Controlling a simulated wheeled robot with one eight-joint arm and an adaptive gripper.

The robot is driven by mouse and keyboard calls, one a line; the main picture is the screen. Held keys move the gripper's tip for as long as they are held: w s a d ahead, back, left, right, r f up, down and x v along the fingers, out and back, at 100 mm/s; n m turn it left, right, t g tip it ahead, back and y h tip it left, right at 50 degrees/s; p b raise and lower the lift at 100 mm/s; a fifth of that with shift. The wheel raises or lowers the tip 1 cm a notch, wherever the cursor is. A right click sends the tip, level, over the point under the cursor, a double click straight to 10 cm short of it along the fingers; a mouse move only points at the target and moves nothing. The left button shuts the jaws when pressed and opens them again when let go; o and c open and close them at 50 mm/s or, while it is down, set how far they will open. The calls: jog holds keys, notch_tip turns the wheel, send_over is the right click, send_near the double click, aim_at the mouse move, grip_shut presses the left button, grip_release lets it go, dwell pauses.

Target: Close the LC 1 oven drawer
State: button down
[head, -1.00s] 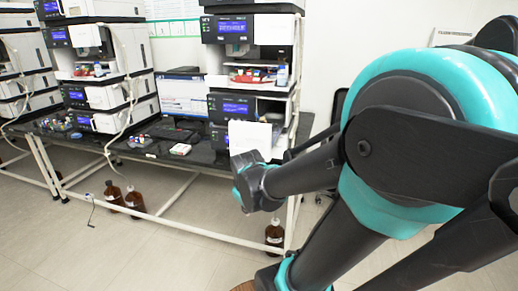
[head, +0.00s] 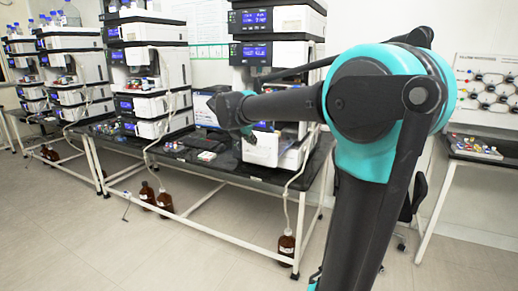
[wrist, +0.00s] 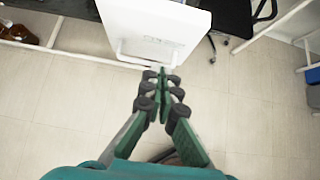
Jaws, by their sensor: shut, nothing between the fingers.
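The drawer (head: 262,150) is a white front sticking out low on the rightmost instrument stack (head: 278,50), partly behind my arm in the head view. I cannot read an LC 1 label on it. In the wrist view its white body (wrist: 150,18) fills the top middle, with a pale bar handle (wrist: 148,63) along its near edge. My gripper (wrist: 162,76) is shut and empty, its fingertips close to the handle's right end. I cannot tell whether they touch it. The gripper's fingers are not clear in the head view.
The black bench (head: 240,175) carries the stacks, with a monitor (head: 205,108) left of the drawer. Brown bottles (head: 287,245) stand on the floor below. A black chair (wrist: 235,18) is right of the drawer in the wrist view. The floor in front is open.

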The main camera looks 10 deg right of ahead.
aim_at(263, 154)
jog(key=x, duration=0.9)
jog(key=shift+f, duration=0.1)
jog(key=shift+w+d, duration=0.1)
jog(key=w+d, duration=0.6)
jog(key=w, duration=0.2)
jog(key=w+d, duration=0.6)
jog(key=w, duration=0.3)
jog(key=w+d, duration=0.7)
jog(key=w, duration=0.2)
jog(key=shift+w, duration=0.1)
jog(key=shift+w+d, duration=0.25)
jog(key=shift+w, duration=0.05)
jog(key=shift+r, duration=0.2)
